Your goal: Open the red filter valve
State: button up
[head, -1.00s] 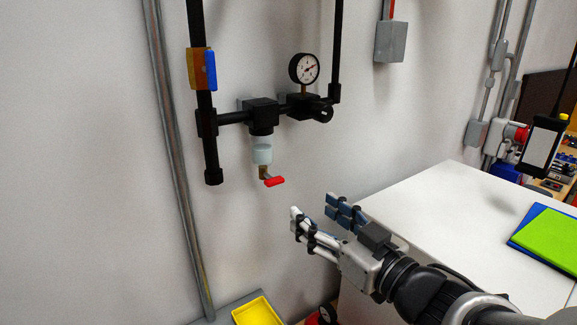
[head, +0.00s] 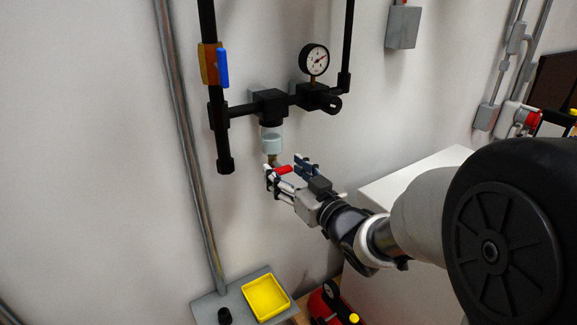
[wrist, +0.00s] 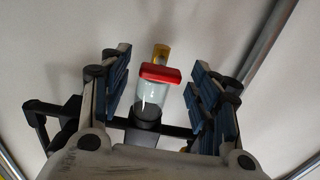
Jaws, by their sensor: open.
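The red filter valve handle (head: 283,170) sits on a brass fitting under the clear filter bowl (head: 272,141) on the wall. My gripper (head: 287,170) is open, and its fingers lie on either side of the handle in the head view. In the wrist view the red handle (wrist: 160,74) shows between the two open fingers, with free space on both sides. The brass fitting (wrist: 161,53) and the clear bowl (wrist: 152,95) show next to it. I cannot tell how deep the handle lies between the fingers.
Black pipes with a pressure gauge (head: 314,59) and a blue-handled valve (head: 222,68) are above. A grey conduit (head: 182,130) runs down the left wall. A yellow tray (head: 266,297) sits below. A white table (head: 385,185) stands to the right behind my arm.

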jog(key=c, duration=1)
